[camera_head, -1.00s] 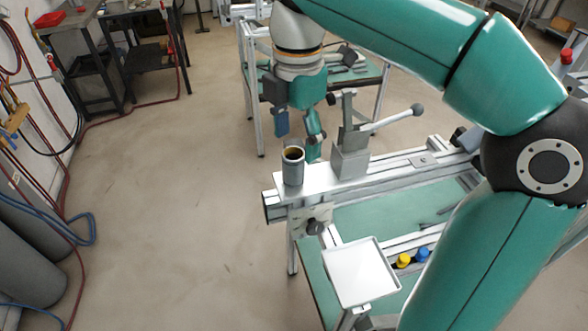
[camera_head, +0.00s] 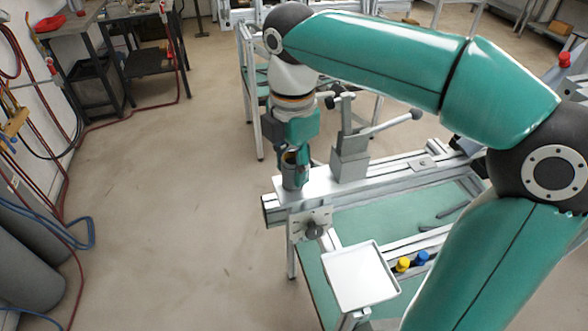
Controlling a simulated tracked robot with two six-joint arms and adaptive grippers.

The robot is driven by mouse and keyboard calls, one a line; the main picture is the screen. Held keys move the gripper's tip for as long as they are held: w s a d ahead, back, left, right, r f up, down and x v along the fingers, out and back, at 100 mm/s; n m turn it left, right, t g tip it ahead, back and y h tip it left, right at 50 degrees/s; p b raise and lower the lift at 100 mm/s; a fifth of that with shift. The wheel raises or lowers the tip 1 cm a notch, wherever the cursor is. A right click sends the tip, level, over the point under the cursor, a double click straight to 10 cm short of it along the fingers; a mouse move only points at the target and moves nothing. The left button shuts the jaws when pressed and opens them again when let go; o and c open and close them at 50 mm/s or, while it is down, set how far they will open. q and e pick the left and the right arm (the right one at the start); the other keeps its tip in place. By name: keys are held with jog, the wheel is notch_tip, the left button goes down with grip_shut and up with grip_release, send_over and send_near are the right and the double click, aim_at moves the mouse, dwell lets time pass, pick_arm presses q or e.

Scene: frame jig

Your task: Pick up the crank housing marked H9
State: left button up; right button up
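A grey, open-topped cylindrical part (camera_head: 292,181), which may be the crank housing, stands upright at the left end of the metal rail (camera_head: 325,182). Its marking H9 cannot be read. My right gripper (camera_head: 297,160) points down right at this cylinder's top, with a finger visible at its right side. The other finger is hard to make out against the cylinder, so I cannot tell whether the fingers are closed on it. The cylinder appears to rest on the rail. My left gripper is not in view.
A toggle clamp (camera_head: 350,150) with a long handle stands on the rail just right of the cylinder. A white tray (camera_head: 360,276) sits in front, with a yellow knob (camera_head: 403,265) and a blue knob (camera_head: 421,257) beside it. Open floor lies left.

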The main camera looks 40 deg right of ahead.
grip_shut()
jog(key=shift+r, duration=0.1)
